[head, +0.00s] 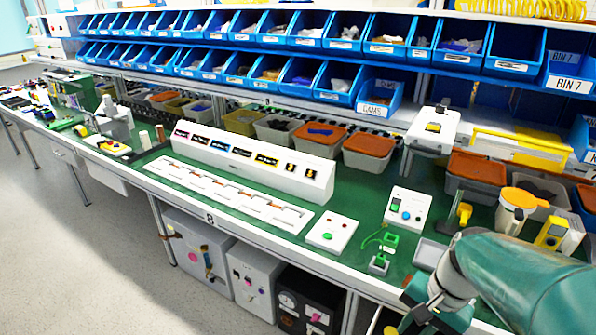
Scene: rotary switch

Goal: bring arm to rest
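My arm reaches in from the right edge, a green link with a white wrist. My gripper (420,318) is at the bottom right, in front of the bench's near edge, and runs off the bottom of the picture. Whether its fingers are apart is too unclear to tell. A white control box (408,211) with a blue knob and small coloured buttons stands on the green bench top, beyond and above my gripper in the picture. A flat white box with a green button (331,232) lies to its left.
The green bench (345,262) runs leftward along blue bins (340,32). A small green fixture (380,262) stands close to my gripper. A yellow device (552,233) and a yellow-and-white cup (516,207) stand near my arm. The floor (110,260) at left is clear.

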